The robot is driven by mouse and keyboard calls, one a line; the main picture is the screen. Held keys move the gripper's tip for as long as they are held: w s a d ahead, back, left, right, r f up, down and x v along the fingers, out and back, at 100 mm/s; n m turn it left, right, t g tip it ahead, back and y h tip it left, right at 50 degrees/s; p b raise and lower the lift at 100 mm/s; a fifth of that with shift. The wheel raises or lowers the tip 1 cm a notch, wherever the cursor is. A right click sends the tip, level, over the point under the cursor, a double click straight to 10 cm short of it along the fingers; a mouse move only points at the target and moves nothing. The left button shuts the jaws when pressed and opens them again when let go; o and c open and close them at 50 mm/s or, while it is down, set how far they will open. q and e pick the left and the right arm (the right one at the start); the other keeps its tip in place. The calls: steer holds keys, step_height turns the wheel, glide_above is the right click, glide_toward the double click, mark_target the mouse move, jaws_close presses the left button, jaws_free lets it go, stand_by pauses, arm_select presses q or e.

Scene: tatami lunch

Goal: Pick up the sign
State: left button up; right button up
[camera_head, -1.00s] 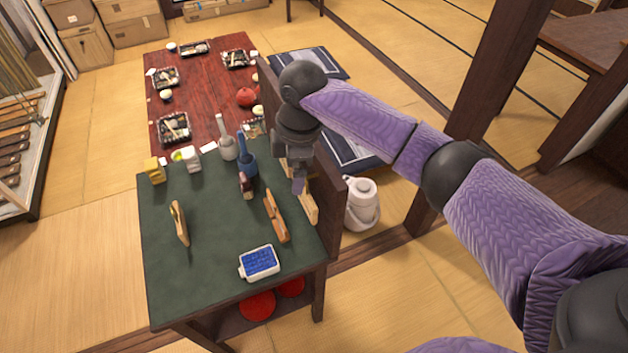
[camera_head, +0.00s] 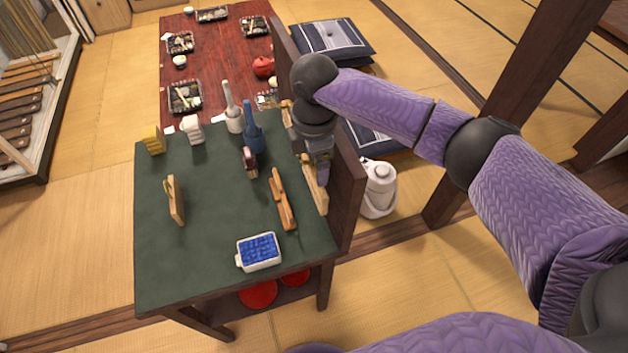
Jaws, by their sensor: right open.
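A long light-wood piece (camera_head: 318,196) lies along the right edge of the green-topped table (camera_head: 215,255); it may be the sign, but no writing is readable. A small upright wooden piece (camera_head: 175,201) stands on the left of the table, and I cannot tell whether it is the sign instead. My right gripper (camera_head: 323,175) points down at the right edge, directly over the long piece, and partly hides it. It is open; I see nothing held between its fingers, and cannot tell whether they touch the wood. My left gripper is not in view.
A wooden tool (camera_head: 282,200), a white-and-blue box (camera_head: 258,251), a blue bottle (camera_head: 254,140) and a grey bottle (camera_head: 234,119) stand on the table. A dark wooden panel (camera_head: 350,185) rises beside the gripper.

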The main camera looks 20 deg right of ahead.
steer(key=shift+f, duration=0.35)
